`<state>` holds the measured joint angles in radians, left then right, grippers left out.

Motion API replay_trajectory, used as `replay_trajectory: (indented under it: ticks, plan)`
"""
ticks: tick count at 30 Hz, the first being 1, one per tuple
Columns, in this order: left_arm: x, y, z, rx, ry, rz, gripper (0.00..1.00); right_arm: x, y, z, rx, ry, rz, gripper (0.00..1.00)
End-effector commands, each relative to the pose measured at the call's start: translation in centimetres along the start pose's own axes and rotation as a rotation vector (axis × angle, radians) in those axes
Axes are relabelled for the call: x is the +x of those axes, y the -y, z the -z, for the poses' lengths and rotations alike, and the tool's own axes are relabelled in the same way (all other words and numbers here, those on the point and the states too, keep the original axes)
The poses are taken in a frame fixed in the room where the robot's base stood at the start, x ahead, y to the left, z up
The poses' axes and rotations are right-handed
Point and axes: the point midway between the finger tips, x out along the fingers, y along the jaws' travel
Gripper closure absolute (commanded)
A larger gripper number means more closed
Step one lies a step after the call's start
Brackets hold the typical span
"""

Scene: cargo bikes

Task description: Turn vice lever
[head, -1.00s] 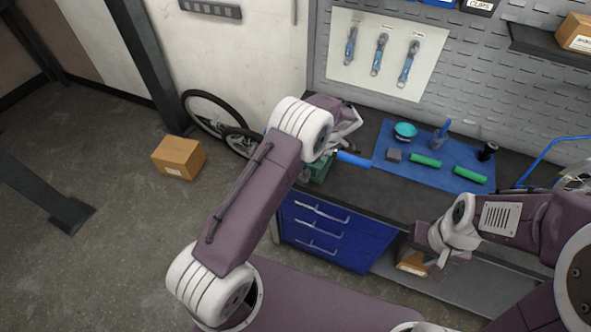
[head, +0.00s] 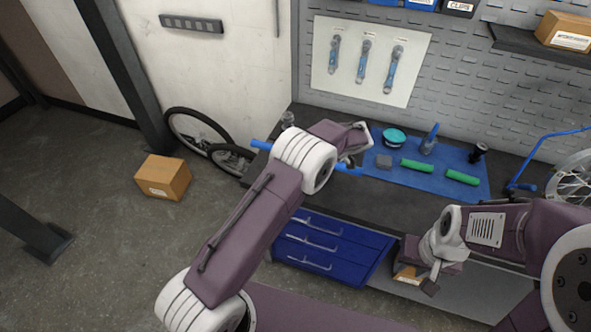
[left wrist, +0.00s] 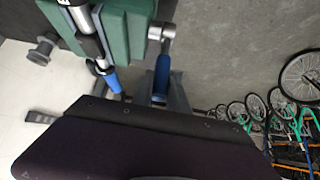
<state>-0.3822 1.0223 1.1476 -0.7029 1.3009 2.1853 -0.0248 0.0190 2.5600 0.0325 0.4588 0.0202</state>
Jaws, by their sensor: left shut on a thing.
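In the left wrist view a green vice (left wrist: 125,30) stands at the upper left. A lever with a blue grip (left wrist: 162,70) hangs from a round metal pivot beside it. My left gripper (left wrist: 166,88) is shut on this blue grip. A silver bar with a blue end (left wrist: 111,80) lies along the vice. In the head view my left gripper (head: 352,160) is over the bench's left part, with blue pieces (head: 346,168) near it; my arm hides most of the vice. My right gripper (head: 432,284) hangs low before the bench, its jaws unclear.
The dark workbench (head: 375,205) bears a blue mat (head: 410,183) with green grips (head: 462,177), a teal round thing (head: 394,136) and small tools. Blue drawers (head: 315,245) are below. A cardboard box (head: 162,177) and bike wheels (head: 198,130) are at the left.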

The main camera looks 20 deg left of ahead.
Motion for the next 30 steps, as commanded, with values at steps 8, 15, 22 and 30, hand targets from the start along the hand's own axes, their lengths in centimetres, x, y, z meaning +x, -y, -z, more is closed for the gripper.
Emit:
replay_trajectory:
  ticks: [8, 15, 22, 30]
  plan:
    - [0.1, 0.1, -0.4, 0.002, 0.007, 0.002, 0.59, 0.1, 0.0, 0.0, 0.0, 0.0, 0.0, 0.64]
    - [-1.2, 0.0, -0.5, 0.0, 0.006, -0.002, 0.59, 0.7, 0.0, -0.1, 0.0, 0.0, 0.0, 0.64]
    - [-6.4, -0.1, -0.7, 0.001, 0.007, -0.003, 0.59, 1.8, 0.0, -0.2, 0.0, 0.0, 0.0, 0.64]
    - [-9.2, 0.1, -0.5, 0.004, 0.005, 0.002, 0.59, 1.8, 0.0, -0.2, 0.0, 0.0, 0.0, 0.64]
